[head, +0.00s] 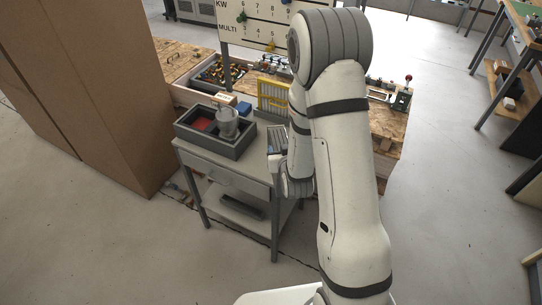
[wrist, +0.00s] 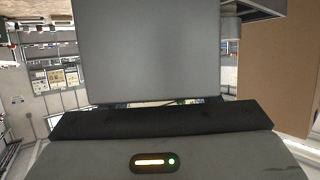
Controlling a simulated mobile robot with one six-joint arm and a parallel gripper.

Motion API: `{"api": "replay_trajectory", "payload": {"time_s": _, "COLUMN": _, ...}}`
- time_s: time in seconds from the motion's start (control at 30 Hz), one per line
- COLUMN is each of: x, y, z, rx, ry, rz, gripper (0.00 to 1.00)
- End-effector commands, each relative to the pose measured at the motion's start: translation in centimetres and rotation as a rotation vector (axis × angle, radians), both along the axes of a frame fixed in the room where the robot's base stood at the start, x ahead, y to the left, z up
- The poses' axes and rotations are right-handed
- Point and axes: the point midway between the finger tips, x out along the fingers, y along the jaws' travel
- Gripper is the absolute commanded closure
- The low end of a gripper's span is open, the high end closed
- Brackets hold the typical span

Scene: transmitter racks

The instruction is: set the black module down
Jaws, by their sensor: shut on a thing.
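My gripper (head: 275,160) is beside the right edge of a grey cart (head: 222,162), partly hidden by my own arm. It is shut on a dark block, which I take to be the black module (head: 276,138). In the wrist view, a large flat grey face (wrist: 145,50), probably the module's, fills the upper middle. The gripper's black bar (wrist: 160,119) and grey body with a yellow bar light and a green dot show below it. The fingertips and the module's far side are hidden.
A grey tray (head: 183,127) with a red compartment (head: 203,124) and a metal cup (head: 228,122) is on the cart. A dark bar (head: 240,205) lies on its lower shelf. Tall cardboard boxes (head: 90,80) stand left. A yellow rack (head: 272,97) stands on the bench behind.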

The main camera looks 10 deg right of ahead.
Motion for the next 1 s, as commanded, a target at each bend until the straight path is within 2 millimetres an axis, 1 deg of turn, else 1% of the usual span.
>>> {"api": "replay_trajectory", "payload": {"time_s": 0.23, "x": 0.1, "y": -0.1, "z": 0.2, "rx": 0.001, "ry": -0.006, "rz": -0.004, "gripper": 1.00}}
{"api": "replay_trajectory", "payload": {"time_s": 0.3, "x": 0.5, "y": -0.2, "z": 0.2, "rx": 0.005, "ry": -0.009, "rz": -0.001, "gripper": 1.00}}
{"api": "replay_trajectory", "payload": {"time_s": 0.37, "x": 1.3, "y": -0.1, "z": 0.2, "rx": 0.014, "ry": -0.014, "rz": 0.012, "gripper": 1.00}}
{"api": "replay_trajectory", "payload": {"time_s": 0.47, "x": 3.4, "y": 0.0, "z": 0.6, "rx": 0.031, "ry": -0.019, "rz": 0.047, "gripper": 1.00}}
{"api": "replay_trajectory", "payload": {"time_s": 0.5, "x": 4.3, "y": 0.0, "z": 1.0, "rx": 0.034, "ry": -0.022, "rz": 0.064, "gripper": 1.00}}
{"api": "replay_trajectory", "payload": {"time_s": 0.6, "x": 6.3, "y": -0.3, "z": 2.1, "rx": 0.030, "ry": -0.020, "rz": 0.102, "gripper": 1.00}}
{"api": "replay_trajectory", "payload": {"time_s": 0.7, "x": 7.6, "y": -0.6, "z": 3.2, "rx": 0.016, "ry": -0.016, "rz": 0.128, "gripper": 1.00}}
{"api": "replay_trajectory", "payload": {"time_s": 0.8, "x": 8.3, "y": -1.0, "z": 3.8, "rx": 0.003, "ry": -0.008, "rz": 0.139, "gripper": 1.00}}
{"api": "replay_trajectory", "payload": {"time_s": 0.87, "x": 8.5, "y": -1.1, "z": 3.6, "rx": -0.001, "ry": -0.004, "rz": 0.142, "gripper": 1.00}}
{"api": "replay_trajectory", "payload": {"time_s": 1.0, "x": 8.4, "y": -1.1, "z": 1.7, "rx": -0.003, "ry": 0.002, "rz": 0.144, "gripper": 1.00}}
